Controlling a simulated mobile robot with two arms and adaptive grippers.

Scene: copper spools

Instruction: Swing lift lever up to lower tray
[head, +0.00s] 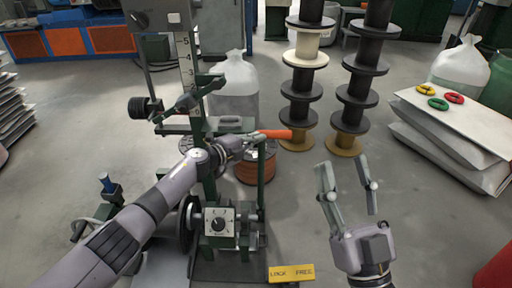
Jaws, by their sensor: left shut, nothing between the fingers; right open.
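The lift lever (272,134) shows as an orange handle that lies about level, pointing right from the green machine frame (209,165). My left gripper (238,143) is shut and empty at the left end of the handle. I cannot tell whether it touches it. A flat green and grey platform (180,127) on the frame, beside the numbered scale, may be the tray; my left arm and the frame parts make this unclear. A copper spool (257,170) sits below the handle. My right gripper (344,172) is open and empty, to the right of the machine.
A yellow plate reading LOCK FREE (291,273) lies at the machine's base. Two stacks of dark spools (302,85) (360,85) stand behind. Floor around my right gripper is clear.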

